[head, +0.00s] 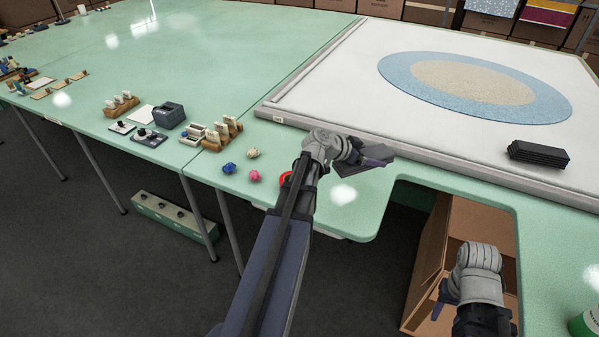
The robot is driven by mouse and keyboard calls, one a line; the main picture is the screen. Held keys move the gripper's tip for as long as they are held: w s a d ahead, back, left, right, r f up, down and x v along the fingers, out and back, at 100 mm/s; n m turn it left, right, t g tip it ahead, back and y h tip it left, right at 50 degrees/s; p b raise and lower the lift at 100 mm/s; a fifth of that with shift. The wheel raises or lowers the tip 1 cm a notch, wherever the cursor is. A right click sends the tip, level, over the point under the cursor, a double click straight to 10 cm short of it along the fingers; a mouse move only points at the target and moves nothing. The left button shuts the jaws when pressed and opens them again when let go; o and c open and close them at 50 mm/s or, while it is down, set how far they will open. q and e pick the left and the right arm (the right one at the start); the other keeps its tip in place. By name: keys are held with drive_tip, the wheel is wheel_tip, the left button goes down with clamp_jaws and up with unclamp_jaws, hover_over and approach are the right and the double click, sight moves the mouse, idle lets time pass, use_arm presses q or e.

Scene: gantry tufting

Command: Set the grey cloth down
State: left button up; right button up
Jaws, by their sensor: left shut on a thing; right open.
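My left gripper (372,155) is over the green table's front edge, beside the white framed panel. It is shut on a small, flat, dark grey piece (350,168), which looks like the grey cloth. The gripper partly hides the cloth, and I cannot tell whether it touches the tabletop. My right gripper (442,296) is open and low at the bottom right, in front of the cardboard box. My own wrist hides part of it.
The white panel (330,95) bears a blue and beige oval. A dark stack (538,153) lies at its right. Yarn balls (255,176), wooden racks (222,134) and a dark box (169,115) stand left. An open cardboard box (430,245) sits below the table's cutout.

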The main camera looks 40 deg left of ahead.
use_arm(q)
drive_tip(key=w+a+n+t+y, duration=0.1)
drive_tip(key=w+a+n+y, duration=0.3)
drive_tip(key=a, duration=0.4)
drive_tip(key=f+b, duration=1)
drive_tip(key=shift+a, duration=0.25)
drive_tip(key=shift+r, duration=0.15)
drive_tip(key=o, duration=1.3)
